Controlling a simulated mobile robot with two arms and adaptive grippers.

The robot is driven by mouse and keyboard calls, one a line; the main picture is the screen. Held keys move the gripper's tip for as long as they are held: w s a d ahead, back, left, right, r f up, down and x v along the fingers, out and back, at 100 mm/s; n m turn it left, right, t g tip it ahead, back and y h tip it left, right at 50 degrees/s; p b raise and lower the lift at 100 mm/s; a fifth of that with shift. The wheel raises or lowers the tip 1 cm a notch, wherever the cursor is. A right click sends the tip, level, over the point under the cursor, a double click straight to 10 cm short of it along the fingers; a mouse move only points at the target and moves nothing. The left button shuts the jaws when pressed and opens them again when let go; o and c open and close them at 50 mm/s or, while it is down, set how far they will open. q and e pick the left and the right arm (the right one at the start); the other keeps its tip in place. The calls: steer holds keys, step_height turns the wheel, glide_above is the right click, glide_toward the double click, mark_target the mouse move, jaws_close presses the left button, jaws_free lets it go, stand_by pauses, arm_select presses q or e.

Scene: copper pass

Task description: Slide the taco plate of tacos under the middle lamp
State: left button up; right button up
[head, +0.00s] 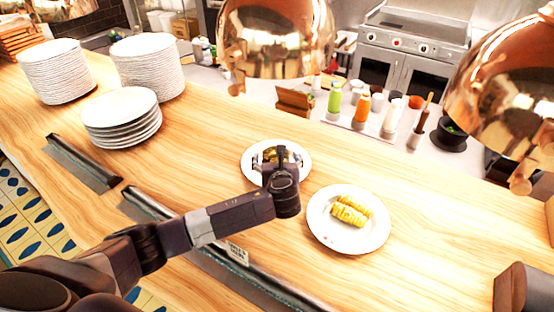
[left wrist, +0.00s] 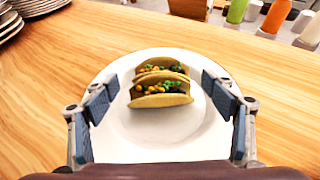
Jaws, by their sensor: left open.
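The taco plate (head: 247,171) is a round white plate on the wooden counter, partly hidden in the head view by my left gripper (head: 279,160). In the left wrist view, two tacos (left wrist: 162,95) with green and orange filling stand on the white plate (left wrist: 143,127). My left gripper (left wrist: 160,88) is open over the plate, one finger on each side of the tacos, not closed on anything.
A white plate with corn (head: 347,236) lies close to the right of the taco plate. Stacks of white plates (head: 122,118) stand at left. Sauce bottles (head: 362,108) stand beyond the far edge. A dark metal rail (head: 150,204) runs along the near edge.

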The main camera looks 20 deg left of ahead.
arm_select(q)
steer(key=shift+w+a, duration=0.1)
steer(key=shift+w, duration=0.05)
steer(key=shift+c, duration=0.4)
steer(key=shift+f, duration=0.1)
steer(key=c, duration=1.8)
